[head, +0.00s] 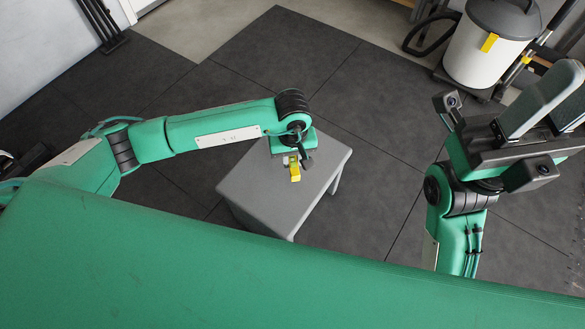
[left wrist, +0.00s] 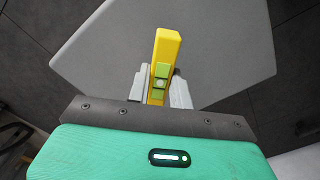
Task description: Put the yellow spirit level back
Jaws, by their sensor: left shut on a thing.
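The yellow spirit level (head: 295,173) is a short yellow bar with green vial parts. In the left wrist view the spirit level (left wrist: 167,45) stands between the two grey fingers of my left gripper (left wrist: 158,86), its far end sticking out beyond them. My left gripper (head: 293,160) is shut on it, over the grey stool-like table (head: 258,195). I cannot tell whether the level touches the top. My right gripper (head: 550,108) is raised at the right edge of the head view, away from the level; its finger gap is not clear.
The grey table top looks otherwise bare. Dark floor tiles (head: 375,205) surround it with free room. A white bin with a dark lid (head: 478,55) stands at the back right, with a hose beside it. Black legs of a stand (head: 112,40) are at the back left.

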